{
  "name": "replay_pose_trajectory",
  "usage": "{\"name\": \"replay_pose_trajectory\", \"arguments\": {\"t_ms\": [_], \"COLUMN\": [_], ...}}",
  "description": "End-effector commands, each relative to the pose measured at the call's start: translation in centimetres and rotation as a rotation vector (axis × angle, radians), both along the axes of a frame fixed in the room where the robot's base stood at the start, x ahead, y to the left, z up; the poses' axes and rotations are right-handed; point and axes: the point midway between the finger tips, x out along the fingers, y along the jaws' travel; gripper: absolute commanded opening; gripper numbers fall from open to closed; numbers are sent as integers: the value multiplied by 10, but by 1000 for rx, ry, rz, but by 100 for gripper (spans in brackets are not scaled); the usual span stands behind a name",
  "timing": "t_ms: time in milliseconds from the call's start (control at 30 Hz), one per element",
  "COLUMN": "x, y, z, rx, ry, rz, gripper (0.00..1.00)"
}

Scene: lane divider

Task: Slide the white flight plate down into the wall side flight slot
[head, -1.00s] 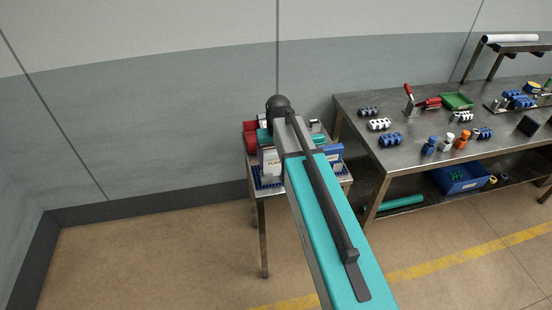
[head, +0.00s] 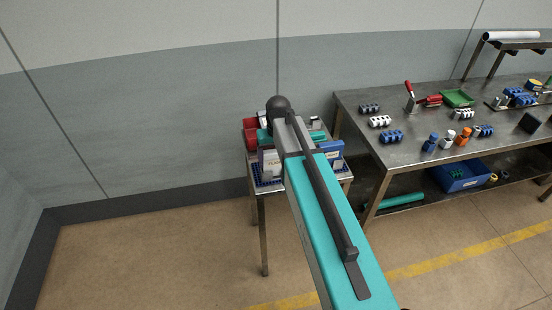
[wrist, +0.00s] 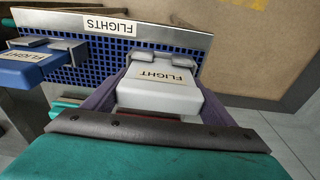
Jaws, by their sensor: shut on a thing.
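The white flight plate (wrist: 158,98), labelled FLIGHT, is between the purple fingers of my gripper (wrist: 162,88) in the wrist view. My gripper is shut on it. The plate's far end meets a grey slot bracket (wrist: 178,58) on a blue mesh panel; how deep it sits in the bracket is hidden. In the head view the white plate (head: 271,165) shows left of my arm, which hides most of the gripper. A second grey bracket (wrist: 66,50) with a blue plate (wrist: 28,68) stands to the left in the wrist view.
A white FLIGHTS label (wrist: 107,24) tops the panel rail. In the head view, red bins (head: 249,132) and a blue box (head: 331,148) crowd the small stand. A steel workbench (head: 430,160) with several parts stands to the right.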

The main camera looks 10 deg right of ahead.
Motion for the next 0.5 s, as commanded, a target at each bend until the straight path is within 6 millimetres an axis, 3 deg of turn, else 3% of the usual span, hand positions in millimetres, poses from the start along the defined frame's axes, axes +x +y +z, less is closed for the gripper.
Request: {"name": "replay_pose_trajectory", "arguments": {"t_ms": [367, 400, 500], "x": [0, 0, 0], "y": [0, 0, 0], "z": [-6, -6, -6], "rx": [0, 0, 0], "ry": [0, -1, 0], "rz": [0, 0, 0], "gripper": [50, 83, 100]}}
